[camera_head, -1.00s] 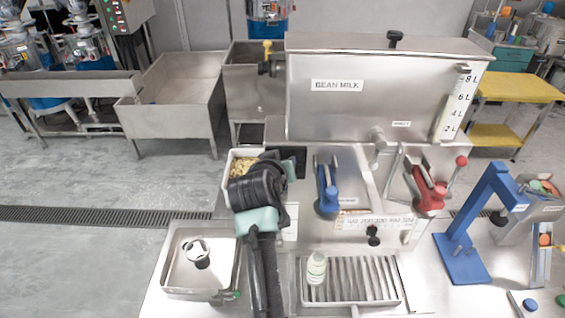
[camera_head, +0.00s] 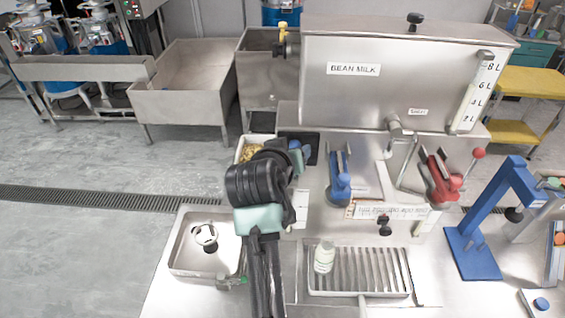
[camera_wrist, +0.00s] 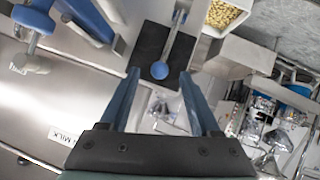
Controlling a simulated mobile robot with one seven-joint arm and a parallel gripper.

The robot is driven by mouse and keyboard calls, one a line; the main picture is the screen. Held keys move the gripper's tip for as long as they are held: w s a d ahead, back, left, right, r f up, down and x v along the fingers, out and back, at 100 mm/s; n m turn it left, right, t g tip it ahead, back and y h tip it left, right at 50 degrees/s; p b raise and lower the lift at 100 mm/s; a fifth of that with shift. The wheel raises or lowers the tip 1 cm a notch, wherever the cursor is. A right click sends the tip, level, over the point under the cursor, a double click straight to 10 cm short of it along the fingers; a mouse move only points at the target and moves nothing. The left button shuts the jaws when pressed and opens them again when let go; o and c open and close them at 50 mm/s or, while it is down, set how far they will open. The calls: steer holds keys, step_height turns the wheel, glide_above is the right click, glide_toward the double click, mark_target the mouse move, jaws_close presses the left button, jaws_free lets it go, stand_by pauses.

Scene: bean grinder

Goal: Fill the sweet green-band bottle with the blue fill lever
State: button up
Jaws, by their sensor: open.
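A small pale bottle (camera_head: 324,257) stands upright at the left end of the slatted drip tray (camera_head: 400,295); its band colour is too small to tell. The blue valve (camera_head: 340,185) is on the machine's front, above and behind the bottle. In the wrist view, a metal rod with a blue ball knob (camera_wrist: 160,71), apparently the blue fill lever, shows over a dark pad. My gripper (camera_wrist: 160,82) is open, its two blue-grey fingers on either side of the knob in that view. Contact cannot be told. In the head view, my gripper (camera_head: 300,150) hides most of this lever.
A red valve (camera_head: 440,180) with a red knob is to the right. A blue stand (camera_head: 480,215) is further right. A steel tray (camera_head: 185,260) holding a black-and-white item is at left. The bean milk tank (camera_head: 400,75) rises behind. A bin of beans (camera_wrist: 222,14) is beside the dark pad.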

steer(key=b+v, duration=0.2)
steer(key=v, duration=0.6)
steer(key=shift+s, duration=0.25)
steer(key=s+r+t+y+b, duration=0.25)
steer(key=r+t, duration=0.65)
steer(key=r, duration=1)
steer(key=s+d+r+m+t+b, duration=0.1)
steer(key=s+r+t, duration=0.5)
steer(key=s+r, duration=0.7)
steer(key=shift+s+d+r+t+b, duration=0.35)
steer(key=shift+d+t+b, duration=0.1)
steer(key=shift+d, duration=0.3)
steer(key=shift+w+f, duration=0.1)
